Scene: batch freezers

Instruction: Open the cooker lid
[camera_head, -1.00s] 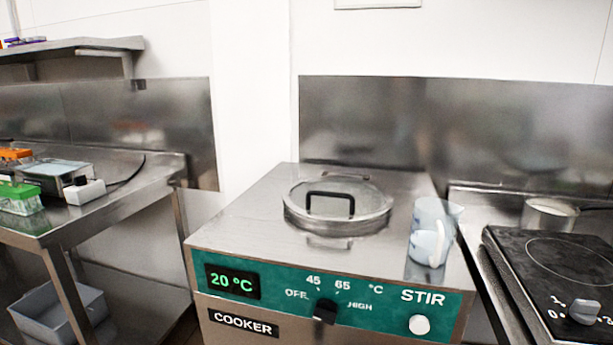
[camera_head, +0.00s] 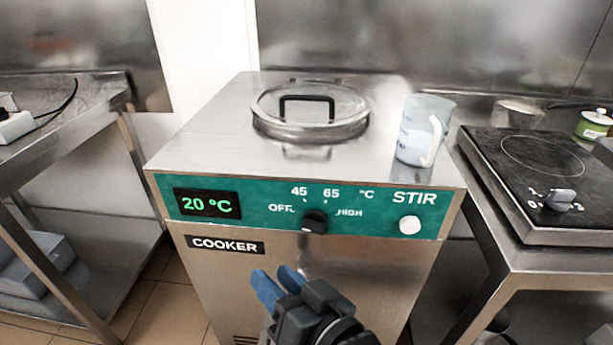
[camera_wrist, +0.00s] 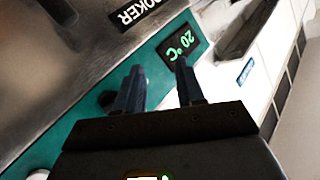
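The cooker (camera_head: 350,270) is a steel box with a green control panel reading 20 °C. Its round, clear lid (camera_head: 335,130) with a metal rim lies shut on the top. A black loop handle (camera_head: 307,98) stands upright on the lid. My gripper (camera_head: 275,278) is in front of the cooker, below the panel and well below the lid. In the wrist view my gripper (camera_wrist: 159,78) has its two blue fingers apart with nothing between them. The temperature display (camera_wrist: 180,41) shows beyond the fingers; the lid cannot be made out there.
A clear measuring jug (camera_head: 418,145) with a white handle stands on the cooker top, right of the lid. A black hotplate (camera_head: 525,185) is on the right counter. A steel table (camera_head: 60,125) stands at left, with floor between it and the cooker. The space above the lid is clear.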

